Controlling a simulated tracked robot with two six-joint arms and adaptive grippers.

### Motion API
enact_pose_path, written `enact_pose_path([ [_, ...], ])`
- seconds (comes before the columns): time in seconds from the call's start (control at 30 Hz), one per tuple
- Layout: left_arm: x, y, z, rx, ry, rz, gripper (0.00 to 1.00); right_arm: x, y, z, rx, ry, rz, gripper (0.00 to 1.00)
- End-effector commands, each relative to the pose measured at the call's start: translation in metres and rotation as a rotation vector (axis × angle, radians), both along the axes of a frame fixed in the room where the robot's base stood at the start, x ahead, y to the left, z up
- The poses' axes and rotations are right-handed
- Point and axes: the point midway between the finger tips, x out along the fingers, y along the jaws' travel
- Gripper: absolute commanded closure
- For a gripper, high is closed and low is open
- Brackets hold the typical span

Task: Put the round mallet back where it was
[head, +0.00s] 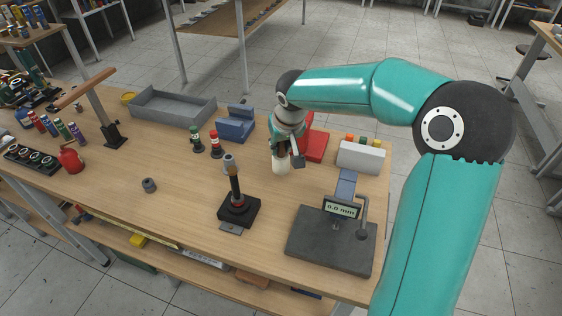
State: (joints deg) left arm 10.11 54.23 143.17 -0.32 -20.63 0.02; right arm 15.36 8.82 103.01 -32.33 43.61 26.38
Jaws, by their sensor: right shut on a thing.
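My right gripper (287,158) points down over the right half of the wooden bench, in front of the red block. It is shut on a cream-white rounded piece (281,168), which I take to be the round mallet. Its lower end shows below the fingers; the rest is hidden by the gripper. I cannot tell whether it touches the bench top. My left gripper does not show.
A black stand with an upright post (238,208) is left of the gripper. A gauge on a dark plate (308,240) stands at front right. A red block (316,147), blue block (236,127) and grey tray (150,108) lie behind.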

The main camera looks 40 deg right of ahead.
Motion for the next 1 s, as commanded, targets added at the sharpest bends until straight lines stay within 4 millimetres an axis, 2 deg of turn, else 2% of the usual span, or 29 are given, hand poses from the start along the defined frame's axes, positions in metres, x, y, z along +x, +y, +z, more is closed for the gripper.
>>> enact_pose_path([
  [0.23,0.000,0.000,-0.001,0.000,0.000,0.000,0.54,0.000,-0.001,-0.017,-0.002,-0.004,-0.002,1.00],
  [0.5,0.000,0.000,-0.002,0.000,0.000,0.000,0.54,0.000,-0.001,-0.050,0.000,-0.003,-0.003,1.00],
  [0.87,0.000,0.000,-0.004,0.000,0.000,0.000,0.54,0.000,-0.002,-0.054,-0.001,-0.005,-0.003,1.00],
  [0.9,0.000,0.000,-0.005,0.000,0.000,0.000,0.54,-0.001,-0.001,-0.056,-0.001,-0.002,-0.003,0.73],
  [1.0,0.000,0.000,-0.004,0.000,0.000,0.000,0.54,-0.001,-0.001,-0.055,0.000,-0.001,-0.003,0.57],
])
